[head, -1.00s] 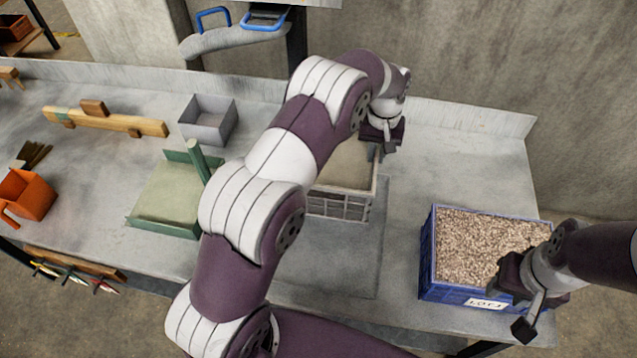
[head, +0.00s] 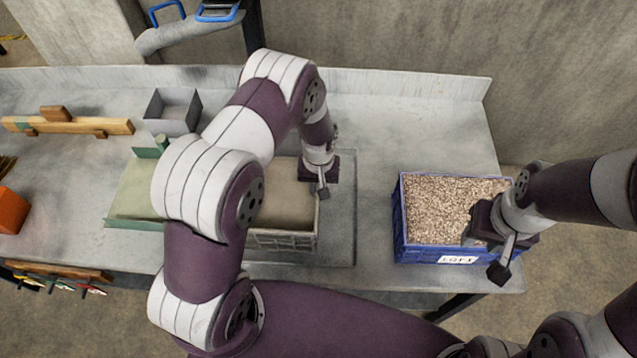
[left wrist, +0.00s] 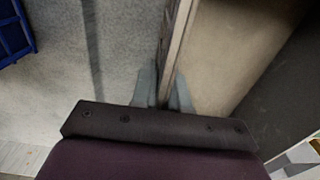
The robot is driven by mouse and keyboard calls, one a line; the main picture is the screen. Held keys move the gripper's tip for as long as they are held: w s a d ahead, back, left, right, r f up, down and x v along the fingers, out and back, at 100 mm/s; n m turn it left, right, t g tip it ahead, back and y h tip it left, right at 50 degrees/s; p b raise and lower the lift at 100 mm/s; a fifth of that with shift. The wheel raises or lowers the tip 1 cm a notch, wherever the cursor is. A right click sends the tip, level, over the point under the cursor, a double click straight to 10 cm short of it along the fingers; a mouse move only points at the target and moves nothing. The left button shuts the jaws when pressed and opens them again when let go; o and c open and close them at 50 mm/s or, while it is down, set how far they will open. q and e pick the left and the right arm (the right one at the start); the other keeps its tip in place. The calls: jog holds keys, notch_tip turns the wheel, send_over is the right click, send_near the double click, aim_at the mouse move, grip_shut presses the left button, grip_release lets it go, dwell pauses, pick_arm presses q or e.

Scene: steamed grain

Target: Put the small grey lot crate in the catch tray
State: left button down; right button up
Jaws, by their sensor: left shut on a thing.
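The small grey lot crate (head: 283,240) has slatted walls and a beige inside; my left arm hides its left part in the head view. My left gripper (head: 313,184) is shut on its right wall. In the left wrist view the fingers (left wrist: 165,88) stand on either side of that wall (left wrist: 177,50). I cannot tell whether the crate is lifted.
The blue crate (head: 402,236), full of grain, stands at the right of the grey bench. A small grey bin (head: 172,128) and wooden piece (head: 75,124) stand behind left. Bench between mat and blue crate is clear.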

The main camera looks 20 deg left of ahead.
pick_arm(q)
jog(key=c, duration=1.6)
grip_release()
jog(key=shift+f, duration=0.1)
jog(key=o, duration=0.5)
jog(key=shift+r, duration=0.3)
jog(key=r, duration=0.4)
jog(key=r+b, duration=0.1)
jog(key=r, duration=0.7)
jog(key=shift+s+r, duration=0.2)
jog(key=shift+s, duration=0.1)
jog(key=s+a+r+m, duration=0.1)
jog(key=s+r, duration=0.1)
jog(key=s, duration=0.2)
jog(key=s+a+r+m+t, duration=0.1)
jog(key=s+r, duration=0.2)
jog(key=s, duration=0.2)
jog(key=s+a+r, duration=0.1)
jog(key=s+r, duration=0.1)
jog(key=s, duration=0.3)
jog(key=shift+s+r+m, duration=0.1)
jog(key=shift+r+m, duration=0.3)
